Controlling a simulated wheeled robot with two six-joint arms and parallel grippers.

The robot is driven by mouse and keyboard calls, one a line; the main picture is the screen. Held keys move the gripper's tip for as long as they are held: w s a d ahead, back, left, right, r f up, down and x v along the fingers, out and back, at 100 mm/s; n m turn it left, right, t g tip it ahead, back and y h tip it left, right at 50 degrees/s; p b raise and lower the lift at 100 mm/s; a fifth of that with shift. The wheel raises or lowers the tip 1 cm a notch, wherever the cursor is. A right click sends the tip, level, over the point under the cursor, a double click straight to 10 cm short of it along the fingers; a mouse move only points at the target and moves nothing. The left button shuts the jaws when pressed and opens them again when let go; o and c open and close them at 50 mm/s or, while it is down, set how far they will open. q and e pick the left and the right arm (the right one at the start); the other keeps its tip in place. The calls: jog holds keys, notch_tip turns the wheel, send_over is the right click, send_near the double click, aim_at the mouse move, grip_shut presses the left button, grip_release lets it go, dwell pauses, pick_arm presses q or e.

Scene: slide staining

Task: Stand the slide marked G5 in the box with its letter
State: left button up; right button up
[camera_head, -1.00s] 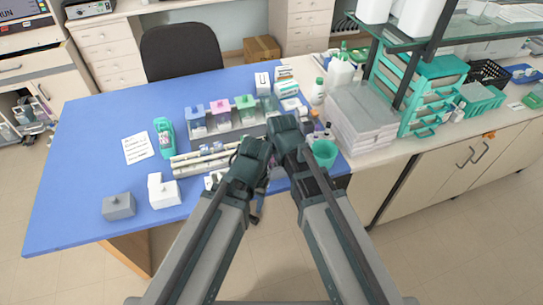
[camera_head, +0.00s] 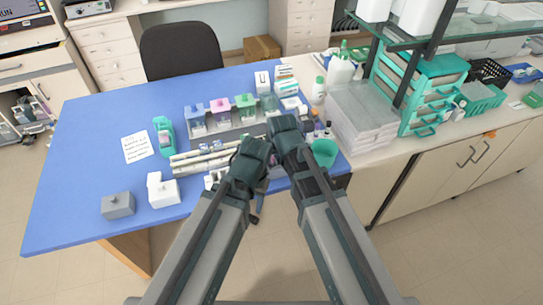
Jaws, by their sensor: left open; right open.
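The slide marked G5 cannot be made out at this size, and no box letters are readable. A grey box (camera_head: 117,206) and a white box (camera_head: 163,190) stand at the front left of the blue table. Another small white object (camera_head: 212,181) is partly hidden behind my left arm. My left gripper (camera_head: 250,150) is over the table's front right part, by the end of the pale rails (camera_head: 200,160). My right gripper (camera_head: 284,124) is just beyond it to the right. Both are open; their fingertips are hard to see and nothing shows held.
Staining jars with blue (camera_head: 196,109), pink (camera_head: 219,106) and green (camera_head: 245,101) tops stand behind the rails. A teal holder (camera_head: 164,135) and a paper note (camera_head: 137,147) lie left. A teal cup (camera_head: 324,153) and bottles stand right. The table's left part (camera_head: 85,150) is clear.

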jog(key=p+v, duration=1.2)
jog(key=v, duration=0.1)
jog(key=shift+s+r+p, duration=0.2)
jog(key=shift+r+p, duration=0.15)
jog(key=shift+p, duration=0.05)
dwell(0.4)
jog(key=s+d+f+g+h+b, duration=0.2)
jog(key=s+d+f+g+b, duration=0.2)
jog(key=s+f+b, duration=0.4)
jog(key=s+f, duration=0.1)
jog(key=s, duration=0.2)
jog(key=shift+s+d+f+g+h, duration=0.25)
jog(key=shift+s+f+g+h, duration=0.05)
jog(key=shift+h, duration=0.1)
